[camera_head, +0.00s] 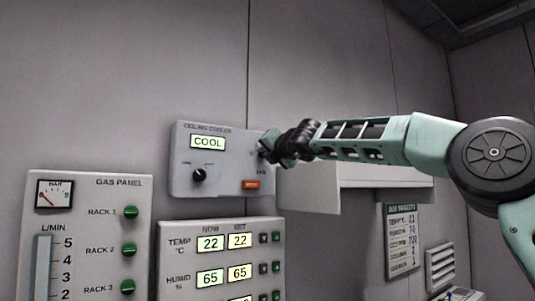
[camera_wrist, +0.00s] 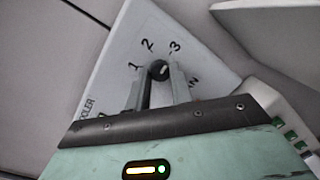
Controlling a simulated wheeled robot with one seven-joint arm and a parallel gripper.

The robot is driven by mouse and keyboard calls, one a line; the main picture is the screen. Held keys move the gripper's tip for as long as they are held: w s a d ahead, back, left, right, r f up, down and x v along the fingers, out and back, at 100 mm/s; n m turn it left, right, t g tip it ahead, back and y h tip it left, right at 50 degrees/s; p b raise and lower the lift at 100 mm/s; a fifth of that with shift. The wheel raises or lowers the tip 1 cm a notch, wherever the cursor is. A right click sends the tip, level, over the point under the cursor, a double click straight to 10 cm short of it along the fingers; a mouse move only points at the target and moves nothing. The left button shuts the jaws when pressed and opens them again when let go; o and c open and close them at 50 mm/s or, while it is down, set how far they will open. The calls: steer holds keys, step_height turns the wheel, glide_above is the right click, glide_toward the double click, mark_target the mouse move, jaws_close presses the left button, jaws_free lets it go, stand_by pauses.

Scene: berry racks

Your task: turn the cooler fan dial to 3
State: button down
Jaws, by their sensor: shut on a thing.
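The ceiling cooler panel (camera_head: 220,172) is a grey box on the wall with a lit COOL display (camera_head: 208,142). The fan dial (camera_wrist: 158,69) is a small dark round knob, seen in the wrist view with the numbers 1, 2 and 3 printed in an arc beyond it. My gripper (camera_wrist: 160,80) is shut on the fan dial, one finger on each side. A small light mark shows on the knob, but its exact heading is hard to read. In the head view my gripper (camera_head: 266,148) is at the panel's right edge and hides the fan dial.
A second black knob (camera_head: 199,175) and an orange button (camera_head: 251,185) are on the same panel. The gas panel (camera_head: 125,188) is at lower left, and a temperature and humidity panel (camera_head: 180,228) is just below. A white box-like shelf (camera_head: 309,191) juts out close below my arm.

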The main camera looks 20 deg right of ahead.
steer(key=shift+f+m, duration=0.1)
steer(key=shift+m, duration=0.4)
steer(key=c, duration=1.2)
jaws_free()
steer(key=shift+c, duration=0.2)
steer(key=s+d+p, duration=0.3)
steer(key=s+p, duration=0.3)
steer(key=s, duration=1.1)
steer(key=shift+d, duration=0.2)
